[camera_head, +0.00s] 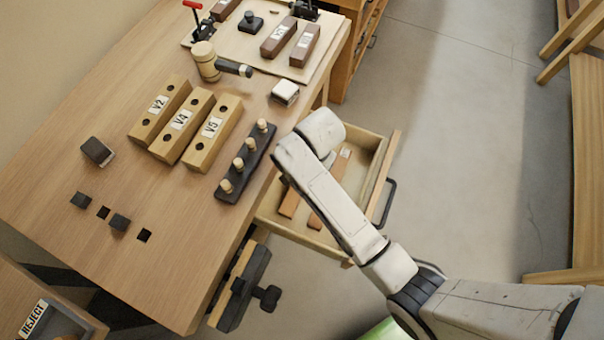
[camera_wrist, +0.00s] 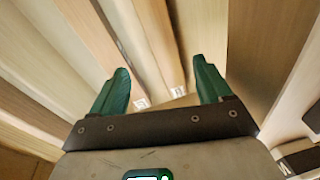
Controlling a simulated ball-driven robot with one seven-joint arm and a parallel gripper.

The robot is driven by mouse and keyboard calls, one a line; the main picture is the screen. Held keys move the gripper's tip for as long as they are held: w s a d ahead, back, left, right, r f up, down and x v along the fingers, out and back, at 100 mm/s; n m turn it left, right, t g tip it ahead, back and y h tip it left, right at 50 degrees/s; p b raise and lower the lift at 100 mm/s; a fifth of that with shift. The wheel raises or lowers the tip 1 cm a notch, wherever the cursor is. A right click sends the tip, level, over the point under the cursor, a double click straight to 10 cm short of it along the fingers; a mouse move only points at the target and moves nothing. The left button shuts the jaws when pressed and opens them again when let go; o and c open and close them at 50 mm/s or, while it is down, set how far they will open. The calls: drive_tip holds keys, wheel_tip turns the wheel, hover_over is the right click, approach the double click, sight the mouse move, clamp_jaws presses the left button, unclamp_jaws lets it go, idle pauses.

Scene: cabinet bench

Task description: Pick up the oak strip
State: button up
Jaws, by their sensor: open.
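Several wooden strips (camera_head: 289,203) lie in the open drawer (camera_head: 383,170), partly hidden by my arm. In the wrist view, a strip with a white end label (camera_wrist: 160,40) and a neighbouring labelled strip (camera_wrist: 125,50) run away from my gripper. Which one is the oak strip I cannot tell; their labels are too small to read. My gripper (camera_wrist: 163,86) has two green fingers spread wide, with the strips' labelled ends showing between them and nothing held. In the head view my gripper is hidden behind my arm, over the drawer.
The bench top (camera_head: 60,170) carries three labelled blocks (camera_head: 180,125), a dark peg rack (camera_head: 246,163), a mallet (camera_head: 207,62) and small dark blocks (camera_head: 97,151). The drawer walls surround the strips.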

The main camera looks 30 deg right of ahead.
drive_tip(key=f, duration=0.2)
drive_tip(key=w+f, duration=0.1)
drive_tip(key=f, duration=0.5)
drive_tip(key=shift+w+a, duration=0.2)
drive_tip(key=shift+a, duration=0.1)
drive_tip(key=c, duration=1.4)
drive_tip(key=shift+r, duration=0.1)
